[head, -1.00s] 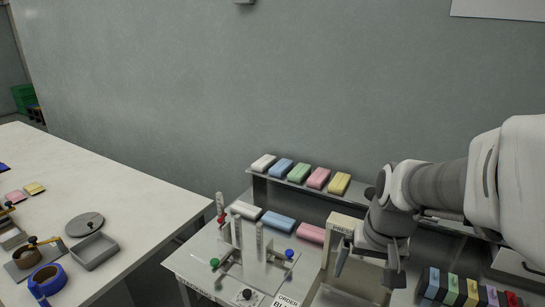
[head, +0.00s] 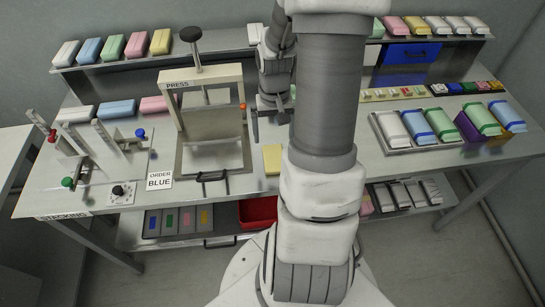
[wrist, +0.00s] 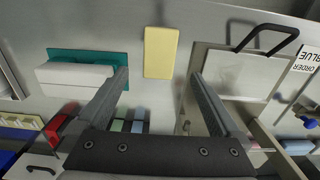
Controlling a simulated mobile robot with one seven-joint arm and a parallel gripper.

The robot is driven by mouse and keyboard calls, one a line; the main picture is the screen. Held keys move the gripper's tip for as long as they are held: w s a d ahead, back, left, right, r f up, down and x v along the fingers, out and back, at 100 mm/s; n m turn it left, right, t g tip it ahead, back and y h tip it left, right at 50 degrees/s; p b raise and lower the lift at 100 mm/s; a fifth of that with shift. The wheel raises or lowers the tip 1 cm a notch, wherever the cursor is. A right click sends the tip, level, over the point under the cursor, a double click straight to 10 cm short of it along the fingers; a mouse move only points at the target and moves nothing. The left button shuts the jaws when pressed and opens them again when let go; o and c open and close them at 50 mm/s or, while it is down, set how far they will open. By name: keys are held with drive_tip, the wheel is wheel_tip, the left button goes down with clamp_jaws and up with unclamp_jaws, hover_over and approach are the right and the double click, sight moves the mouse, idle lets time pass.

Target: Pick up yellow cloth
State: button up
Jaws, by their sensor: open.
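A flat yellow cloth (head: 272,158) lies on the steel table, just right of the press and partly beside my arm. In the wrist view the yellow cloth (wrist: 160,52) lies ahead of my fingertips, near the middle. My gripper (head: 272,117) is over the table behind the cloth in the head view, partly hidden by my arm. In the wrist view my gripper (wrist: 158,75) is open, with nothing between its fingers. Other yellow blocks sit on the left shelf (head: 161,41) and the right shelf (head: 396,26).
The press (head: 205,80) with its black handle stands left of the cloth. An "ORDER BLUE" sign (head: 159,180) is at the table's front. A tray (head: 387,145) with wrapped blocks lies at right. In the wrist view a white block (wrist: 75,75) on a teal sheet lies left of the cloth.

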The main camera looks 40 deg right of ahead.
sight(274, 156)
drive_tip(key=f, duration=0.5)
drive_tip(key=f+b, duration=0.1)
drive_tip(key=f, duration=0.4)
drive_tip(key=shift+w+d, duration=0.15)
drive_tip(key=shift+w, duration=0.05)
drive_tip(key=shift+r, duration=0.1)
drive_tip(key=c, duration=1.3)
drive_tip(key=shift+c, duration=0.2)
drive_tip(key=shift+r, duration=0.1)
wheel_tip(274, 156, up, 4)
drive_tip(key=shift+f+p, duration=0.1)
drive_tip(key=shift+p, duration=0.2)
drive_tip(key=s+d+r+p, duration=0.1)
drive_tip(key=s+d+r, duration=0.4)
drive_tip(key=s, duration=0.5)
wheel_tip(274, 156, up, 2)
drive_tip(key=shift+s+d, duration=0.15)
drive_tip(key=shift+s, duration=0.05)
